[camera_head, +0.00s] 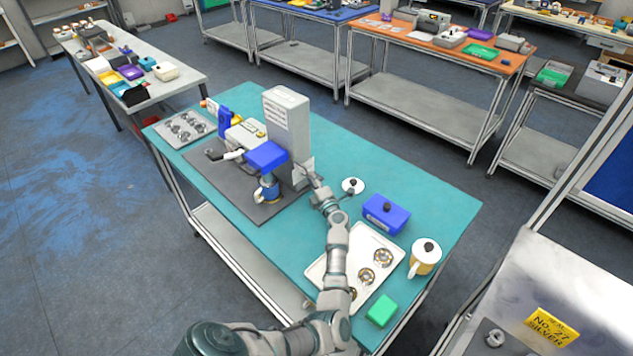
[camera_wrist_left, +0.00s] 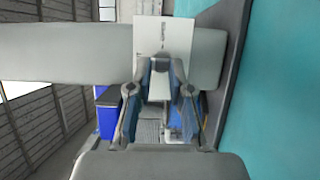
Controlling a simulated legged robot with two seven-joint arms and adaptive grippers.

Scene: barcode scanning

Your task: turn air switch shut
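A grey-white upright machine (camera_head: 287,125) with a blue block on its front stands on the teal table. A small light box (camera_head: 302,172) is on its lower right side and looks like the air switch. My left gripper (camera_head: 314,184) is right at this box. In the left wrist view, a white plate (camera_wrist_left: 164,38) with small dark marks lies straight ahead of the left gripper (camera_wrist_left: 163,66). The switch's lever is not clear. My right gripper is not in view.
A white round-lidded item (camera_head: 353,186), a blue box (camera_head: 385,213), a cream tray (camera_head: 320,268) with metal parts, a cream mug (camera_head: 424,258) and a green block (camera_head: 381,310) crowd the table's near right. The table's far right side is clear.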

